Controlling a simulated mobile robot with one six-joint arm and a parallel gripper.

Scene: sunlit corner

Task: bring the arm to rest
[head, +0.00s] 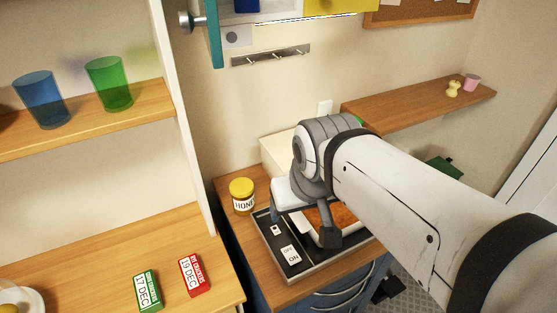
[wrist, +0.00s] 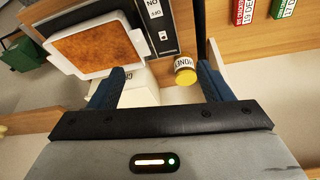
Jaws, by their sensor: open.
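The dish's filling (wrist: 95,46) shows beyond the left finger. A honey jar with a yellow lid (head: 241,196) stands left of my gripper; it also shows in the wrist view (wrist: 185,70), beyond the fingers. My arm hides part of the dish and counter.
A dark panel with an ON/OFF label (head: 291,256) lies beside the dish. Green (head: 147,291) and red (head: 194,275) date boxes lie on the left-hand shelf. Blue (head: 41,100) and green (head: 109,84) cups stand above. A wall shelf (head: 410,106) is behind my arm.

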